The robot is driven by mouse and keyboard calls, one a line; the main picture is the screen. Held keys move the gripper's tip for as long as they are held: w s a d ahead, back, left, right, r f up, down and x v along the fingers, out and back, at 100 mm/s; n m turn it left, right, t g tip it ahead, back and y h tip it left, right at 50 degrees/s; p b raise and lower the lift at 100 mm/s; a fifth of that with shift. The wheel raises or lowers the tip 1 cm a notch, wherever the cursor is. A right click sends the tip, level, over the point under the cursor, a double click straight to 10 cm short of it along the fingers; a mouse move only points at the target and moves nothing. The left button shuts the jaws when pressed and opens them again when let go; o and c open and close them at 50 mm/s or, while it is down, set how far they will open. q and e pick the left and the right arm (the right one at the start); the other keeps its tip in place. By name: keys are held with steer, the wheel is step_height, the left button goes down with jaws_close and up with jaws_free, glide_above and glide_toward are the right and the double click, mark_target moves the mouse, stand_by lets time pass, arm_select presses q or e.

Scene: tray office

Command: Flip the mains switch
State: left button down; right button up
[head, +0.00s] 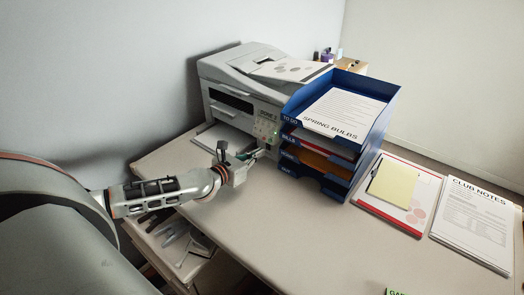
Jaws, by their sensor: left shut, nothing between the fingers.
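A grey-white printer (228,82) stands against the wall at the back of the desk. Its front panel (266,128) has a small green light near the right edge, beside the blue trays. I cannot make out which small part of the panel is the mains switch. My left gripper (260,153) is shut and empty, with its fingertips at the lower right of the printer's front, close to the panel. Whether the fingertips touch the printer cannot be told. The gripper hides part of the printer's lower front. My right gripper is not in view.
A blue stacked letter tray (377,134) with papers stands right of the printer, close to my left gripper. A red-edged folder (365,203) with a yellow pad (393,186) and club notes (470,220) lie further right. The desk's front middle (290,235) is clear.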

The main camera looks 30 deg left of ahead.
mark_target(268, 147)
arm_select(q)
steer(key=shift+w+d+r, duration=0.1)
steer(key=shift+w+r, duration=0.05)
steer(key=shift+w, duration=1)
